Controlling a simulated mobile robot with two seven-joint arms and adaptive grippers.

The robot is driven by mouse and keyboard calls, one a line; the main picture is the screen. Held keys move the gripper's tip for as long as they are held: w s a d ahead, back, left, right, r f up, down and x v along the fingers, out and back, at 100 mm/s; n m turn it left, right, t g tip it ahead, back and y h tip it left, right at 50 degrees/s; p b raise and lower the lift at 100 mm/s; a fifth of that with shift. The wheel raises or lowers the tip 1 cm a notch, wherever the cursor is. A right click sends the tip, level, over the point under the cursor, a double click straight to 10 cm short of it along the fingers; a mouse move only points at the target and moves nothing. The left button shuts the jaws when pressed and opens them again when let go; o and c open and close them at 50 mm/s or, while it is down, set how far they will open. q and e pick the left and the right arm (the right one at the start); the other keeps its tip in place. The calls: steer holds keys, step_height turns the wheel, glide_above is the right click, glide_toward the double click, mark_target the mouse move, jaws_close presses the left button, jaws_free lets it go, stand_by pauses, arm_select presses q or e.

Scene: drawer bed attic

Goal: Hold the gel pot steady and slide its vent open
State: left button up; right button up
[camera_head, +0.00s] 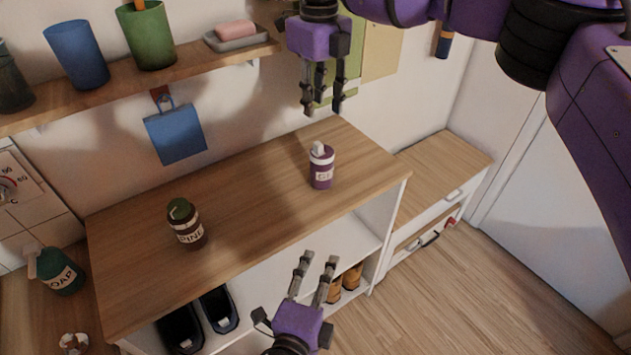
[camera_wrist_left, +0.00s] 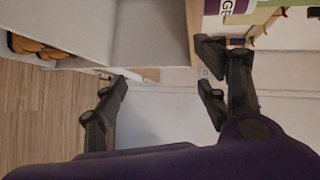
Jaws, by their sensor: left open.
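The gel pot (camera_head: 321,172) is purple with a white top and a pale label reading "GE". It stands upright on the right part of the wooden top. In the left wrist view part of the pot (camera_wrist_left: 242,6) shows at the top edge; its top is cut off there. My left gripper (camera_head: 318,262) is open and empty, in front of the cabinet and below the pot in the picture. Its fingers also show in the left wrist view (camera_wrist_left: 165,90). My right gripper (camera_head: 323,107) is open and empty, pointing down above and behind the pot. Neither touches it.
A brown bottle (camera_head: 187,226) with a green cap stands left on the wooden top (camera_head: 255,200). A green soap bottle (camera_head: 60,272) is at far left. A wall shelf (camera_head: 130,88) holds cups and a soap dish. Shoes (camera_head: 219,308) sit below. The wood between bottle and pot is clear.

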arm_select(q)
steer(key=w+d+r+m+t+h, duration=0.1)
steer(key=w+d+r+m+h, duration=0.1)
steer(key=w+d+r+m, duration=0.45)
steer(key=m+t+y, duration=0.2)
steer(key=m+y, duration=0.1)
steer(key=m, duration=0.8)
glide_toward(320, 167)
steer(key=w, duration=0.2)
steer(key=w+d, duration=0.1)
steer(key=w, duration=0.2)
steer(key=shift+w+d, duration=0.1)
steer(key=shift+w, duration=0.1)
steer(key=w, duration=0.5)
steer(key=w+d, duration=0.1)
steer(key=w, duration=0.1)
steer(key=shift+w+d, duration=0.1)
steer(key=shift+w, duration=0.05)
